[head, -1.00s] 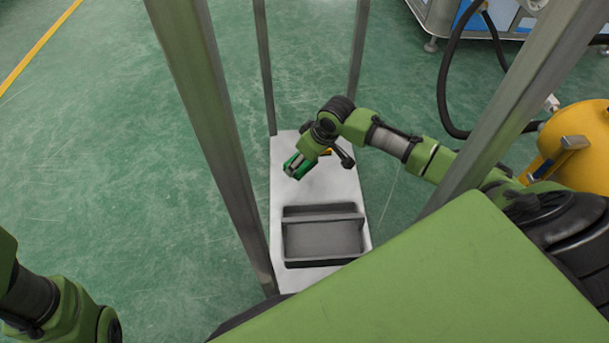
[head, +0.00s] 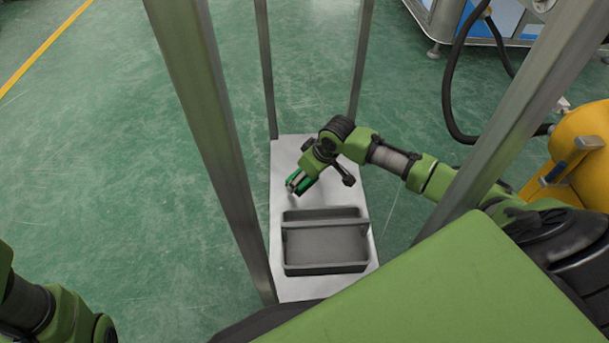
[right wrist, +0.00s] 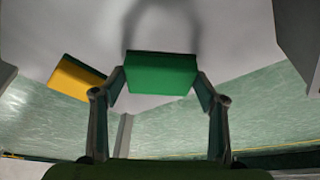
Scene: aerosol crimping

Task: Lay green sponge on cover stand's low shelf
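The green sponge (right wrist: 161,73) sits between the two fingers of my right gripper (right wrist: 160,92), which press against its sides. In the head view a bit of the green sponge (head: 305,184) shows at my right gripper (head: 296,184), over the white low shelf (head: 285,155) of the cover stand. The shelf surface (right wrist: 215,35) and a grey shadow lie beyond the sponge in the right wrist view. I cannot tell if the sponge touches the shelf. My left arm shows at the lower left of the head view, but its gripper is out of view.
A yellow and green block (right wrist: 78,77) lies on the shelf beside the held sponge. A grey tote with a handle (head: 325,258) stands on the shelf's near part. Metal posts (head: 215,130) rise around the shelf. A yellow tank (head: 582,150) is at right.

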